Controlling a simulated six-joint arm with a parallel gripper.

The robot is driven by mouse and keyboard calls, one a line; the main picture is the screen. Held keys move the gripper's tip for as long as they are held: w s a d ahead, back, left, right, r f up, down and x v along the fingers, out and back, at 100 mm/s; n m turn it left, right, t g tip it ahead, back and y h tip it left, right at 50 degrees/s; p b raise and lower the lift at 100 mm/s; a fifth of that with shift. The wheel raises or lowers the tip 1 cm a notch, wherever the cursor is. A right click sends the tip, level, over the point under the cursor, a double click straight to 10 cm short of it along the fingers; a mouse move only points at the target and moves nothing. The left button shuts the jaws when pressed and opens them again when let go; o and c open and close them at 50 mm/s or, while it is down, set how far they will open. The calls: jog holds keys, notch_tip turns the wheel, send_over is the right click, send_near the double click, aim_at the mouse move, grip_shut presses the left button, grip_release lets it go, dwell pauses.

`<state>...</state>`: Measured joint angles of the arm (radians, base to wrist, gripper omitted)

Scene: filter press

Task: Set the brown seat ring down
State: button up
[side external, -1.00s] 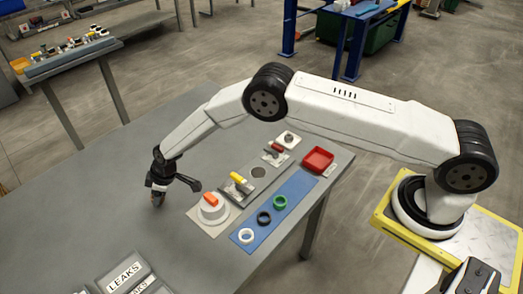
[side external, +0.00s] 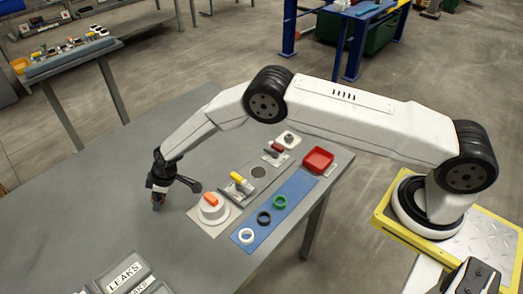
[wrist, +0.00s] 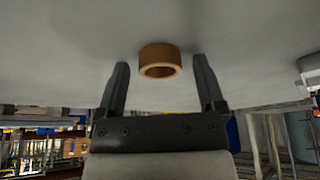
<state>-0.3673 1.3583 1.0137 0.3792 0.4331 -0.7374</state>
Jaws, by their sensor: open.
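The brown seat ring (wrist: 160,62) shows in the wrist view against the grey tabletop, between the two fingertips and a little beyond them. There is a visible gap on each side of it. My gripper (wrist: 160,66) is open and holds nothing. In the side view my gripper (side external: 158,204) points down, low over the grey table (side external: 105,195), left of the white round part with the orange top. The ring cannot be made out clearly there.
Right of my gripper stand the white round part (side external: 211,213) with an orange top, a yellow-handled fixture (side external: 237,184), and a blue mat (side external: 254,231) with white, black and green rings. A LEAKS bin (side external: 125,277) is at the front. The table's left side is clear.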

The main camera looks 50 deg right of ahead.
jog(key=shift+r, duration=0.1)
jog(key=v, duration=1.2)
dwell(0.4)
jog(key=shift+d+r, duration=0.1)
dwell(0.4)
